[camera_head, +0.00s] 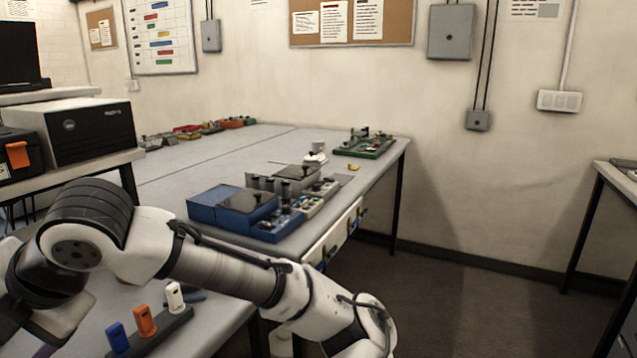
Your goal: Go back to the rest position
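My arm crosses the lower left of the head view, from a large dark-and-white joint at the left edge to a white joint at the bottom middle. I do not make out my gripper or its fingertips in this view. Whether it holds anything does not show. The arm passes in front of the near part of the long grey table (218,152).
A blue box unit (222,204) with black knobs stands on the table, grey devices (295,178) behind it. A green board (364,146) lies near the far corner. A rack holds blue (117,337), orange (145,320) and white (174,297) pieces. The floor (470,300) at right is clear.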

